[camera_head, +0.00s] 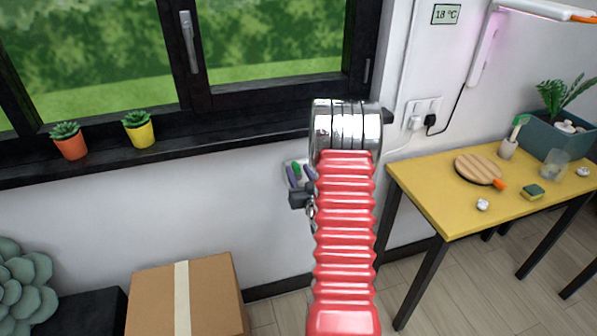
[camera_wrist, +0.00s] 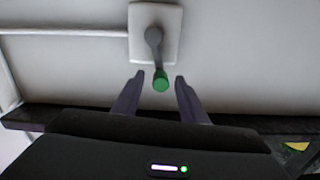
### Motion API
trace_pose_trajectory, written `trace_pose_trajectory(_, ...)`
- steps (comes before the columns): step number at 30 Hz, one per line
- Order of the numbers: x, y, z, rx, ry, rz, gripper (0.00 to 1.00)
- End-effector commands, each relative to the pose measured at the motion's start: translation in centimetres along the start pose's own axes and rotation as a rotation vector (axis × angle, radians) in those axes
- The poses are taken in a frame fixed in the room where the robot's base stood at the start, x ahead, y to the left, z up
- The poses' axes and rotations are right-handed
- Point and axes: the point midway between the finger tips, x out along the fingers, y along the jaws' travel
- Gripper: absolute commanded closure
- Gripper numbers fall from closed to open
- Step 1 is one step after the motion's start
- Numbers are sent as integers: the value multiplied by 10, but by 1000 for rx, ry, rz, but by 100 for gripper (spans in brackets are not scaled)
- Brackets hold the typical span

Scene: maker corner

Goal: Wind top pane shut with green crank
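The green crank knob (camera_wrist: 161,82) sits on the end of a grey crank arm (camera_wrist: 154,44), which comes from a pale wall plate (camera_wrist: 174,18) in the wrist view. My gripper (camera_wrist: 160,76) is open, with one finger on each side of the knob and a gap showing on both sides. In the head view the green knob (camera_head: 296,169) shows small between the purple fingers, left of my red arm, which hides part of the wall plate. The window (camera_head: 190,85) shows black frames and a grey handle; the top pane is out of view.
A black sill (camera_head: 95,155) carries an orange pot (camera_head: 72,147) and a yellow pot (camera_head: 140,133). A cardboard box (camera_head: 215,285) stands below. A yellow table (camera_head: 430,190) with several small items stands at right. Pale conduit (camera_wrist: 60,31) runs along the wall.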

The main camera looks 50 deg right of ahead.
Motion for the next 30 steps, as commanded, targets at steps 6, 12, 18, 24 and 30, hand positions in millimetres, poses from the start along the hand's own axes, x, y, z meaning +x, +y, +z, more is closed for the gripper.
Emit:
trace_pose_trajectory(6, 10, -1, 0, 0, 1, -1, 61)
trace_pose_trajectory(12, 9, -1, 0, 0, 1, -1, 61)
trace_pose_trajectory(18, 9, -1, 0, 0, 1, -1, 75)
trace_pose_trajectory(24, 9, -1, 0, 0, 1, -1, 89)
trace_pose_trajectory(30, 9, -1, 0, 0, 0, -1, 100)
